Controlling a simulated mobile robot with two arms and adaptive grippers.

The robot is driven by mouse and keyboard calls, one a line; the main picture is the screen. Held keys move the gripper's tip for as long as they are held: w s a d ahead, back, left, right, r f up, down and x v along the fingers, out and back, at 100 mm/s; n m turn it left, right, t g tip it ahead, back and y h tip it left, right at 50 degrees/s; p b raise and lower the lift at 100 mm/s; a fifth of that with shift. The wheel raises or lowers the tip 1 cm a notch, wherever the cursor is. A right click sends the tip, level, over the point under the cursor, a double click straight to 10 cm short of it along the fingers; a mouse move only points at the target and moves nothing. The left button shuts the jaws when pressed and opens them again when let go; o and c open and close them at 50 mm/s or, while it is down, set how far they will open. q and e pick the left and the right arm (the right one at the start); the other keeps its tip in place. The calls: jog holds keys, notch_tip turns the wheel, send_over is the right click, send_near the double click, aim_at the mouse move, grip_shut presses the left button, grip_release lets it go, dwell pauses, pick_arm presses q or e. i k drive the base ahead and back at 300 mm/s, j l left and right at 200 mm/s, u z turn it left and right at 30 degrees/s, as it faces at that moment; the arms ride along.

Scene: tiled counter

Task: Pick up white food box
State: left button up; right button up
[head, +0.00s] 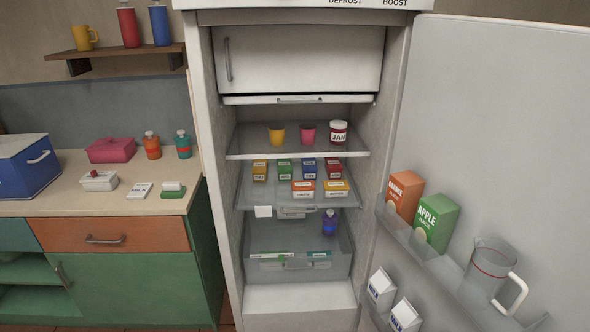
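A small white food box (99,182) sits on the left counter (60,207), near its front edge. A small dark red and grey detail shows on its lid. A larger pink-red box (111,150) stands just behind it. Neither of my grippers shows in the head view, and nothing is touching the white box.
A white card (139,190), a green-and-white item (173,189), orange (152,146) and teal (183,145) bottles, and a blue cooler (28,168) share the counter. The fridge door (500,130) stands open at right, with cartons and a jug (487,271) on its shelf.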

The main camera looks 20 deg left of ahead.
aim_at(104, 181)
jog(key=u, duration=1.75)
jog(key=i+j, duration=0.3)
jog(key=i, duration=0.05)
